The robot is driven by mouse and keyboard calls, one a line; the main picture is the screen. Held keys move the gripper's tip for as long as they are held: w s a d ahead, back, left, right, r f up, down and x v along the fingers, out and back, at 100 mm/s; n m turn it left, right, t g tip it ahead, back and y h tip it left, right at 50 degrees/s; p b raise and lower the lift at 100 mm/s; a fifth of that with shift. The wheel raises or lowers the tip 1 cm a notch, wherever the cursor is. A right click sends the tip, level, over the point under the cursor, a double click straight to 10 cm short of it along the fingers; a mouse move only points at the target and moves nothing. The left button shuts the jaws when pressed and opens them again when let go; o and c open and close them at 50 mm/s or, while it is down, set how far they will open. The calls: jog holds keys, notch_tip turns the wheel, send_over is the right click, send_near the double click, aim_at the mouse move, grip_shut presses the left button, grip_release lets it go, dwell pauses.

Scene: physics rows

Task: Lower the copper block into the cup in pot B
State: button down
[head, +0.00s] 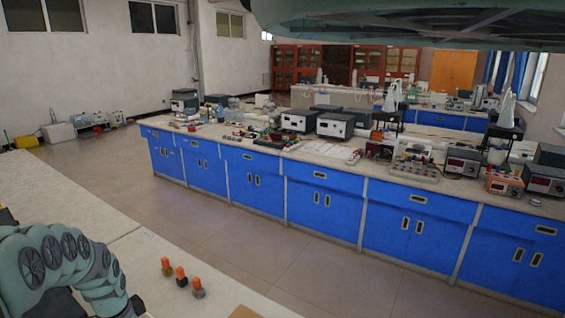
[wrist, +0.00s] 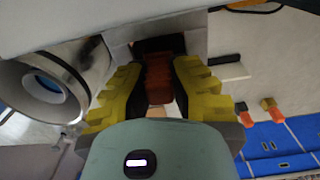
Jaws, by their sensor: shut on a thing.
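In the wrist view my gripper (wrist: 158,85) has its yellow fingers closed on an orange-red piece (wrist: 158,72), which looks like the grip of a block. A dark part lies just beyond it; its metal cannot be made out. To the left is a silver round pot (wrist: 88,58) with a bluish opening (wrist: 45,88). No letter on it is readable, so I cannot tell if it is pot B. The held piece is beside this pot, not over its opening. In the head view my gripper is not clearly seen.
Blocks with orange tops stand on the pale bench in the head view: a brownish one (head: 166,270), a darker one (head: 182,280) and a grey one (head: 198,291). Two show in the wrist view (wrist: 271,107). A blue-fronted bench (head: 325,200) stands beyond a floor aisle.

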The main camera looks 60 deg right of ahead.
jog(key=shift+w+r+p, duration=0.1)
jog(key=shift+r+p, duration=2.65)
jog(key=shift+r, duration=0.95)
